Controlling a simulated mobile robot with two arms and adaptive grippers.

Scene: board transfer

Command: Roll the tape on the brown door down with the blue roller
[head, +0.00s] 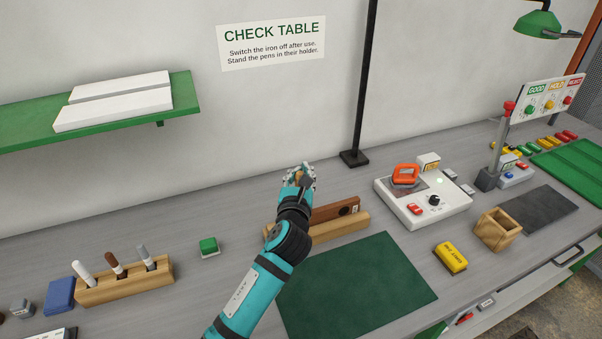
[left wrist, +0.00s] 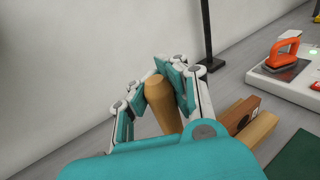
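My left gripper (head: 301,174) is in front of the wall, behind the wooden rack. In the left wrist view its fingers close on both sides of a tan wooden handle (left wrist: 161,98), which I take to be the blue roller's; no blue part of it shows. The brown door (head: 334,213) appears to be the brown board in the light wooden rack (head: 342,231), right of my forearm. It has a dark round hole and a small pale patch at its right end; I cannot make out the tape. My right gripper is not in view.
A dark green mat (head: 360,285) lies clear in front of the rack. A white station with an orange iron (head: 405,175) stands to the right, with a wooden box (head: 497,232) and yellow block (head: 451,257) nearby. A pen holder (head: 125,284) and green button (head: 209,247) are left.

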